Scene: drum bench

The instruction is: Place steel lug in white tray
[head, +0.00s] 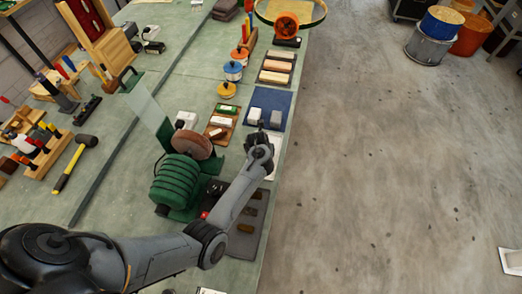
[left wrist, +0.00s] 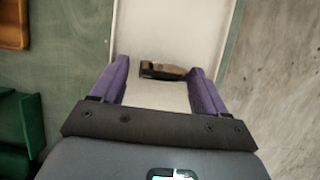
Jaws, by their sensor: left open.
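The white tray (left wrist: 180,28) fills the middle of the left wrist view. In the head view only parts of it (head: 274,170) show beside and behind my left gripper (head: 260,148). The steel lug (left wrist: 163,71), a small dark piece with a brownish face, lies on the white tray's surface. In the left wrist view my left gripper (left wrist: 163,84) is open, with its purple fingers on either side of the lug and clear gaps to it. In the head view the gripper hides the lug. My right gripper is not in view.
A blue tray (head: 284,97) with grey and white blocks lies beyond the gripper. A dark grey mat (head: 247,238) with several small parts lies nearer, beside a green grinder (head: 176,184). The bench's right edge is close by, with open floor beyond.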

